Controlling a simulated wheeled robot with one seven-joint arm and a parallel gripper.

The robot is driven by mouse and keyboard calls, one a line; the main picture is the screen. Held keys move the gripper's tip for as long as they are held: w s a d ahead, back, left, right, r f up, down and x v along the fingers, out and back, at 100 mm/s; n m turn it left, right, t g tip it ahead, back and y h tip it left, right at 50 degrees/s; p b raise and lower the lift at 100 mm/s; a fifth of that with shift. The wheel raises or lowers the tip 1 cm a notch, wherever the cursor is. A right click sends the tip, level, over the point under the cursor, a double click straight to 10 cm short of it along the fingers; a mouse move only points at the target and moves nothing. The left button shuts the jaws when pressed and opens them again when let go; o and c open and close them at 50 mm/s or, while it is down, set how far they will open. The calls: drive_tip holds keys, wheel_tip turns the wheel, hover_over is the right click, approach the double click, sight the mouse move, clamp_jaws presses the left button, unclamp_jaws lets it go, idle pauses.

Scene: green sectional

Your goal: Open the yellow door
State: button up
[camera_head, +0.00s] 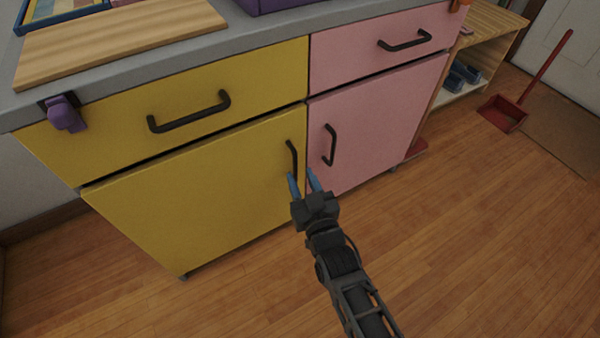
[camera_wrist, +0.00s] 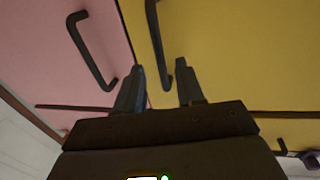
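The yellow door (camera_head: 190,205) is the lower left front of the cabinet and looks closed. Its black vertical handle (camera_head: 292,155) is near the door's right edge. In the wrist view the yellow door (camera_wrist: 245,55) fills the right side, with its handle (camera_wrist: 156,35) reaching down toward the fingers. My gripper (camera_head: 301,174) is open, with its blue fingertips near the handle's lower end. In the wrist view, my gripper (camera_wrist: 159,66) shows the handle's end between its two fingers. I cannot tell whether either finger touches it.
A yellow drawer (camera_head: 190,105) is above the door. A pink door (camera_head: 370,125) with its own black handle (camera_head: 329,145) is close on the right. A red dustpan (camera_head: 503,113) lies at the far right. The wooden floor (camera_head: 240,290) before the cabinet is clear.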

sight(296, 168)
drive_tip(key=shift+b+x, duration=0.35)
drive_tip(key=shift+x, duration=1.25)
drive_tip(key=shift+a, duration=0.1)
clamp_jaws()
